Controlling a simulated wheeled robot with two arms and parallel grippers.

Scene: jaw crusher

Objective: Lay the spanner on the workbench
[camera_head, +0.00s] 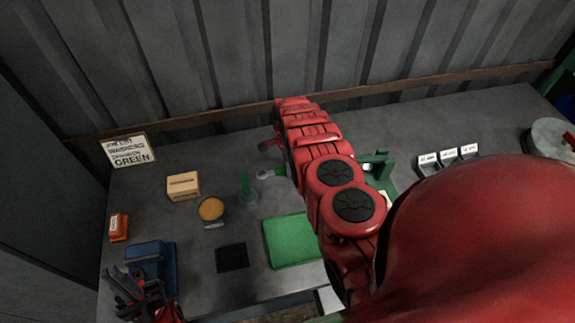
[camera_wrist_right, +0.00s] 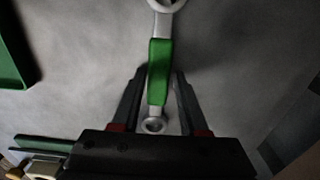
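The spanner (camera_wrist_right: 160,75) has a green grip and pale metal ring ends. In the right wrist view it runs nearly upright in the picture over the grey workbench (camera_wrist_right: 235,60). My right gripper (camera_wrist_right: 160,72) has one finger on each side of the green grip, with narrow gaps showing. In the head view one ring end of the spanner (camera_head: 264,174) shows left of my red right arm, which hides my right gripper. I cannot tell whether the spanner touches the workbench (camera_head: 190,235). My left gripper (camera_head: 138,293) is at the lower left; its fingers are unclear.
A green mat (camera_head: 288,242), dark pad (camera_head: 232,258), yellow-topped container (camera_head: 211,211), cardboard box (camera_head: 183,187), blue object (camera_head: 147,256) and orange box (camera_head: 118,227) are on the bench. A lettered sign (camera_head: 129,149) is at back left. A green fixture (camera_head: 378,168) is right of my arm.

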